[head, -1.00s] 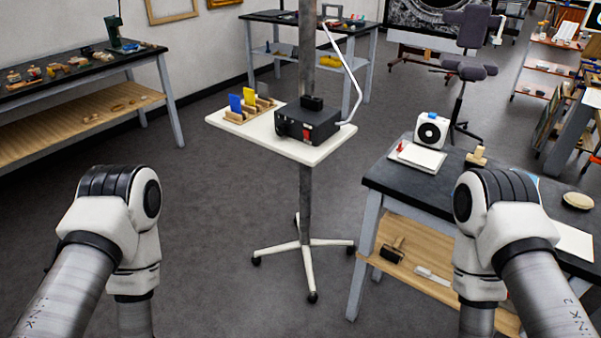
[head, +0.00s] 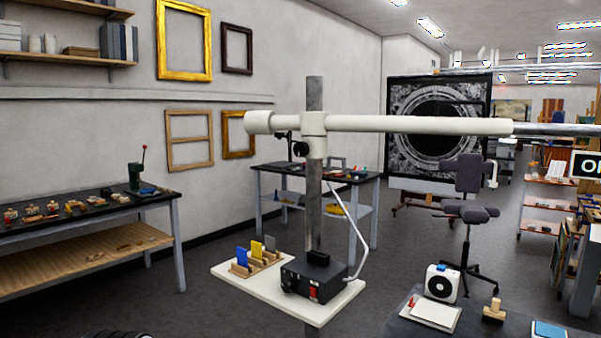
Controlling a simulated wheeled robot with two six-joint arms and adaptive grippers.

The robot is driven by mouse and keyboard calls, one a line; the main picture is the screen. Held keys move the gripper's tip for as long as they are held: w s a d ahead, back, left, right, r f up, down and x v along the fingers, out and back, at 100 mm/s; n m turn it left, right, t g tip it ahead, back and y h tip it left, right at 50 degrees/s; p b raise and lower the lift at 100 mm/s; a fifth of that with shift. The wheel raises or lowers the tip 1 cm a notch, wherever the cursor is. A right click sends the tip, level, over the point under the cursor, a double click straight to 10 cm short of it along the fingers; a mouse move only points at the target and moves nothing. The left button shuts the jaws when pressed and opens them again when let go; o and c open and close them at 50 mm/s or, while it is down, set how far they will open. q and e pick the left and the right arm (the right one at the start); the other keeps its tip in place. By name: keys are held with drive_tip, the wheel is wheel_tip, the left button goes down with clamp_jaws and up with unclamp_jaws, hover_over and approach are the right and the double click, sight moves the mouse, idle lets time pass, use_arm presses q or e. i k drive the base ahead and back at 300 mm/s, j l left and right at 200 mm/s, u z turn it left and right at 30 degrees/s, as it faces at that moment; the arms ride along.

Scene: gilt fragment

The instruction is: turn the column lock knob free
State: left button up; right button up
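A grey upright column (head: 314,215) rises from a wheeled stand in the middle of the head view. A white collar (head: 313,124) sits near its top and carries a long white horizontal boom (head: 420,125) reaching right. A small black knob (head: 300,149) sticks out at the lower left of the collar. It is too small to tell how far it is turned. Neither of my grippers shows in the head view. Nothing is seen touching the knob.
The stand's white shelf (head: 235,278) bears a black box (head: 312,281) and a wooden rack with coloured cards (head: 256,258). A dark-topped table (head: 470,326) stands at the lower right, with a white fan-like unit (head: 441,283). Open floor lies left of the stand.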

sight(302, 149)
drive_tip(key=i+j+z, duration=0.2)
drive_tip(key=j+z, duration=0.15)
drive_tip(key=j, duration=0.35)
drive_tip(key=i+j+z, duration=0.1)
drive_tip(key=j+z, duration=0.25)
drive_tip(key=j, duration=0.35)
drive_tip(key=j+z, duration=0.3)
drive_tip(key=j, duration=0.45)
